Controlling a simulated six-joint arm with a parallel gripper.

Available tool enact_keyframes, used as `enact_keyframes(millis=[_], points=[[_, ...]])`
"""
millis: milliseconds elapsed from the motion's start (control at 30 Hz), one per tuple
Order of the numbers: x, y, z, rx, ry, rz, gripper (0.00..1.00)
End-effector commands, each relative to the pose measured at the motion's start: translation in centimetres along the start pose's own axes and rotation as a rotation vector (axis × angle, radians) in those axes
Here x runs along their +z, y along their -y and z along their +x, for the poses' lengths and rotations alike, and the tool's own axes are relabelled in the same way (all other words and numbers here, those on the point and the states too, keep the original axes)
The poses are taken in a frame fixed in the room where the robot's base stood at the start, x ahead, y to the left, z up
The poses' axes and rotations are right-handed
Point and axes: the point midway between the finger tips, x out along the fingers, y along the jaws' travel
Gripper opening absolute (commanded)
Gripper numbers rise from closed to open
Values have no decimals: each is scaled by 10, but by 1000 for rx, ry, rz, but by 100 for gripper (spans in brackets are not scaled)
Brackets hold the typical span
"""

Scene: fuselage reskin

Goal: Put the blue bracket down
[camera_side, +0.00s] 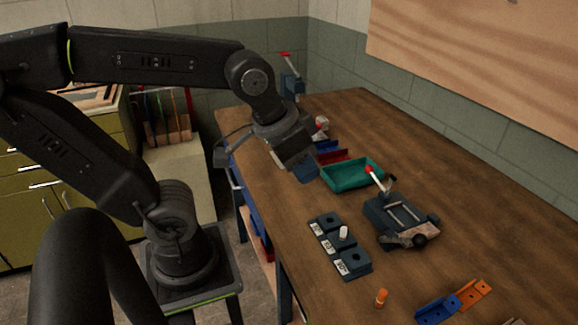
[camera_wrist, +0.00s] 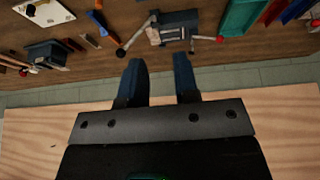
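A blue bracket (camera_side: 438,310) lies on the bench at the lower right of the side view, beside an orange bracket (camera_side: 474,293). My gripper (camera_side: 307,172) is above the bench near the teal tray, well away from the blue bracket. In the wrist view, the two dark blue fingers of my gripper (camera_wrist: 161,70) stand apart with a clear gap between them. Nothing shows between the fingers.
A teal tray (camera_side: 352,175) sits behind a grey clamp fixture (camera_side: 398,220) with a red-tipped lever. A dark block with labelled sockets (camera_side: 340,246) and an orange-capped piece (camera_side: 381,298) are nearer. Red and blue bins (camera_side: 330,153) lie farther back.

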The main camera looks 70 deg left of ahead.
Motion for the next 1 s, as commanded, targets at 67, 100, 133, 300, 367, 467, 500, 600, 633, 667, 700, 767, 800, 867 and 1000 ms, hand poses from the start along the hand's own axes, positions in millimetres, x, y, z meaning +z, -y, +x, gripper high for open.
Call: enact_keyframes(millis=[67, 100, 133, 300, 367, 467, 500, 600, 633, 667, 700, 767, 800, 867, 1000], points=[[11, 5, -2, -9, -26, 0, 29], [15, 7, -1, -12, -33, 1, 30], [17, 7, -1, -14, -37, 2, 33], [20, 8, -1, -16, -42, 5, 34], [20, 8, -1, -16, -41, 5, 34], [20, 8, -1, -16, -41, 5, 34], [20, 8, -1, -16, -41, 5, 34], [20, 8, -1, -16, -41, 5, 34], [19, 8, -1, -15, -39, 5, 34], [17, 7, -1, -14, -37, 5, 34], [14, 6, -2, -11, -31, 5, 34], [5, 3, -1, -5, -14, 4, 34], [-3, 0, -1, 0, 3, 5, 34], [-18, -7, 1, 9, 32, 3, 34], [-59, -30, 14, 28, 112, 0, 34]])
